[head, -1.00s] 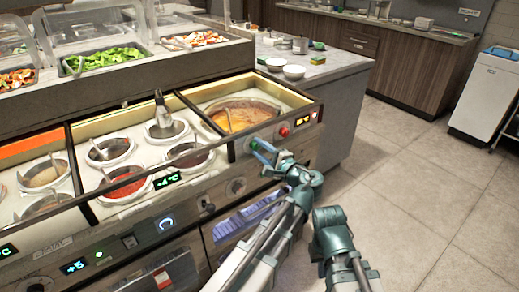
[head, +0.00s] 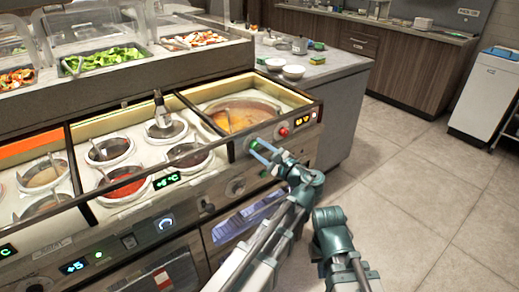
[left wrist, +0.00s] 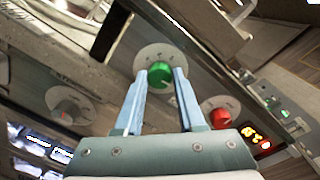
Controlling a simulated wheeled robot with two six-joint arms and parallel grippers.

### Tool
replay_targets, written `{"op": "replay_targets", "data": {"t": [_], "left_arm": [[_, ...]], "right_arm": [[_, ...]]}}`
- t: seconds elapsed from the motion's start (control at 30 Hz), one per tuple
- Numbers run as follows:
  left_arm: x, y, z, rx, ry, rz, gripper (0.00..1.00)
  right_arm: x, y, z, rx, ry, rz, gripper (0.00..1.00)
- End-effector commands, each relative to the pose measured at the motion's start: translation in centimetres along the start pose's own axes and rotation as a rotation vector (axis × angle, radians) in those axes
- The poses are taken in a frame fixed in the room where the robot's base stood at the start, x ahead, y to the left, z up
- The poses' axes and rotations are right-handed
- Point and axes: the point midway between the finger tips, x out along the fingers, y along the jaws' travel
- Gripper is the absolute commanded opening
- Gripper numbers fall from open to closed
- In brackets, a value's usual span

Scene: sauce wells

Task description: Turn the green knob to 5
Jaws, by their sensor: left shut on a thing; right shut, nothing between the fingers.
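The green knob (head: 254,143) is on the front panel of the sauce counter, on a pale round dial. It also shows in the left wrist view (left wrist: 160,74), with a pale mark on its face; I cannot read the dial's numbers. My left gripper (head: 261,150) is shut on the green knob. In the left wrist view its two blue fingers (left wrist: 158,80) lie on either side of the knob. My right arm shows at the lower middle of the head view, but no right fingers are visible.
A red knob (left wrist: 219,116) and a lit display (left wrist: 254,134) sit right of the green knob. A grey knob (left wrist: 70,106) is to its left. The soup well (head: 238,115) lies just behind the panel. The floor (head: 430,200) at right is clear.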

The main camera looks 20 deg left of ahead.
Motion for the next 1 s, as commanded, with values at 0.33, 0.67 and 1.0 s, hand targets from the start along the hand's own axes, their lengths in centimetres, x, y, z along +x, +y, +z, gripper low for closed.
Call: {"op": "replay_targets", "data": {"t": [0.33, 0.67, 1.0], "left_arm": [[-0.08, 0.12, -0.1, 0.002, 0.004, 0.003, 0.0], [-0.03, 0.06, -0.04, 0.002, 0.002, 0.002, 0.69], [-0.07, 0.18, 0.18, 0.002, 0.0, 0.001, 0.69]], "right_arm": [[0.03, 0.0, 0.0, 0.0, 0.0, 0.0, 0.0], [0.02, 0.0, 0.0, 0.0, 0.0, 0.0, 0.0], [-0.04, 0.0, 0.01, 0.0, 0.0, 0.0, 0.0]]}}
